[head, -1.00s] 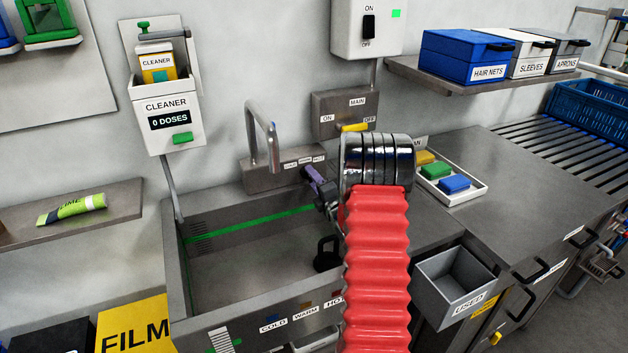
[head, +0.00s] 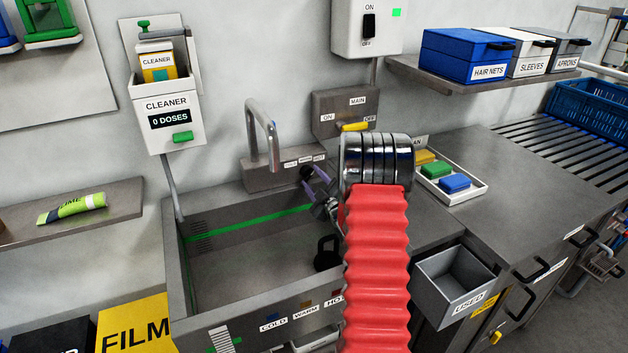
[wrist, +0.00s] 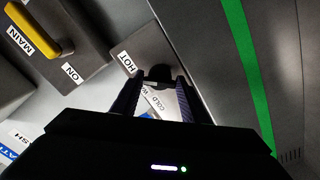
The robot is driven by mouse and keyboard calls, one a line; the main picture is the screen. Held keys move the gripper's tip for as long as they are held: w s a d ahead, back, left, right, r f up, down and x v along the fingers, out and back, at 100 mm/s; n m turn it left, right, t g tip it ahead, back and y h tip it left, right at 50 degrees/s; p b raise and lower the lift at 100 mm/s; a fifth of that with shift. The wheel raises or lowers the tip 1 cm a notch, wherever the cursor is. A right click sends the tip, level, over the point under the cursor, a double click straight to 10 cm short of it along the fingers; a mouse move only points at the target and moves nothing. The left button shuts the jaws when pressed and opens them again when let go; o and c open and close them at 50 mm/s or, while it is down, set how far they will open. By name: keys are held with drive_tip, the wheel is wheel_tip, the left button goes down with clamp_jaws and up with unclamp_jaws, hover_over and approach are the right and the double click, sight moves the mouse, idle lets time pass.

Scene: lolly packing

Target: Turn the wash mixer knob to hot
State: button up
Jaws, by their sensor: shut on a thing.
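The wash mixer is a grey box (head: 262,177) on the wall behind the sink, under a bent metal spout, with COLD, WARM and HOT labels. Its dark round knob (head: 306,173) is at the box's right end. In the wrist view the knob (wrist: 160,73) sits between the tips of my gripper (wrist: 160,84), and the HOT label is up and left of it. My gripper (head: 318,186) is shut on the knob, with purple-sided fingers. The fingers and my arm hide part of the labels, and I cannot tell where the knob points.
A MAIN box (head: 331,103) with a yellow lever is right above the mixer. The sink basin (head: 255,258) lies below, open, with a green line inside. A tray (head: 470,192) of coloured blocks stands right of my arm. A cleaner dispenser (head: 168,110) hangs at left.

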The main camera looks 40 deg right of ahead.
drive_tip(key=shift+s+d+f+m, duration=0.15)
drive_tip(key=shift+f+m, duration=0.25)
drive_tip(key=shift+m, duration=0.6)
drive_tip(key=o, duration=1.1)
drive_tip(key=shift+r, duration=0.25)
drive_tip(key=shift+c, duration=0.2)
drive_tip(key=v, duration=1.2)
drive_tip(key=shift+w+a, duration=0.2)
drive_tip(key=shift+a, duration=0.05)
